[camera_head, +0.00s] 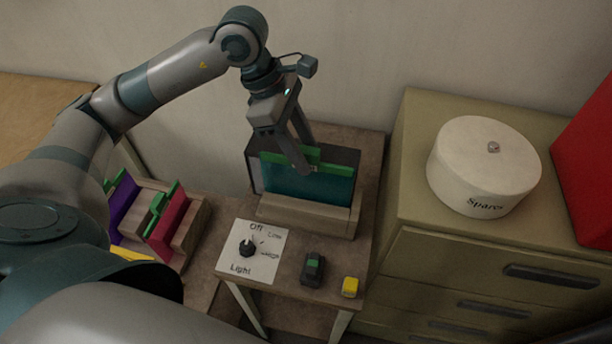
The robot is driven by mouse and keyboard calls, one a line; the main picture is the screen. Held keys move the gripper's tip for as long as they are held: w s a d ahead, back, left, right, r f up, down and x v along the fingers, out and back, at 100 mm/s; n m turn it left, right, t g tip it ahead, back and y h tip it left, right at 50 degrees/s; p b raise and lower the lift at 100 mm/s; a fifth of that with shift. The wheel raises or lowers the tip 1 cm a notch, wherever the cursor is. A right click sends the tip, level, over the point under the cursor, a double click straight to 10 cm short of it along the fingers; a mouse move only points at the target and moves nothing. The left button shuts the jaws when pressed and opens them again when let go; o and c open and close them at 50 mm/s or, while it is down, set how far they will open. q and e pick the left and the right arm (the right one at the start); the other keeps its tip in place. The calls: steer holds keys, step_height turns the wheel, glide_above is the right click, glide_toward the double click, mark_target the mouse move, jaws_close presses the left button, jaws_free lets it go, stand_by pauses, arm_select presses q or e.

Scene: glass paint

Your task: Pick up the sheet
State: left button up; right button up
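A teal sheet (310,185) with a green grip strip (326,166) along its top stands upright in a dark-backed holder with a pale wooden front (305,214) on the small table. My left gripper (303,158) reaches down from above onto the green strip. One finger is in front of the strip and the other seems to be behind it. Whether the fingers are closed on the strip cannot be told. A purple sheet (122,201) and a red sheet (172,226), with green grips, stand in a wooden rack (192,232) on the left. My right gripper is not in view.
A panel with a dial (247,248) marked Off and Light lies before the holder. On the right, a drawer cabinet (420,215) bears a round "Spares" box (480,170) and a red object (592,165).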

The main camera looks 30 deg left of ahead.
arm_select(q)
steer(key=shift+w+d+f, duration=0.1)
steer(key=shift+d+f, duration=0.15)
steer(key=shift+f, duration=0.4)
steer(key=shift+c, duration=0.3)
jaws_close()
steer(key=shift+r, duration=0.15)
steer(key=shift+w+r, duration=0.1)
steer(key=shift+r, duration=0.7)
step_height(320, 180, up, 16)
steer(key=b, duration=0.3)
steer(key=shift+b, duration=0.4)
steer(key=shift+r, duration=0.1)
